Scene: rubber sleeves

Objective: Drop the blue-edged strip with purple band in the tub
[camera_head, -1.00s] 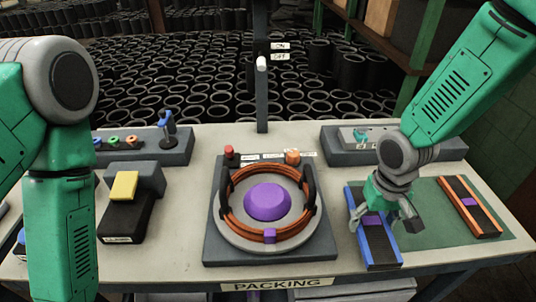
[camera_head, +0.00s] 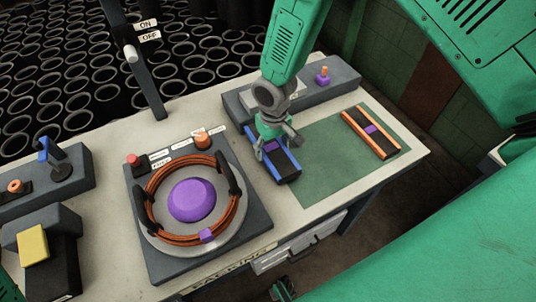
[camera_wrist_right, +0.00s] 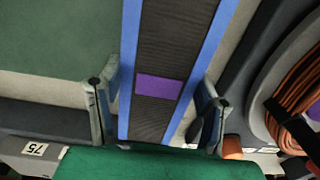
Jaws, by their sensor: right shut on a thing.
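The blue-edged strip with purple band (camera_head: 285,167) is dark with blue long edges, at the left edge of the green mat. My right gripper (camera_head: 278,146) is shut on it, one finger on each side. In the right wrist view the strip (camera_wrist_right: 160,55) runs between the fingers of the right gripper (camera_wrist_right: 158,112), its purple band between them. I cannot tell whether the strip touches the table. I cannot make out a tub in these frames.
An orange-edged strip with a purple band (camera_head: 371,133) lies on the green mat (camera_head: 325,165). A round fixture with an orange ring (camera_head: 155,240) and purple dome (camera_head: 191,199) stands left of my gripper. A grey block (camera_head: 345,78) runs behind. The floor right of the table looks clear.

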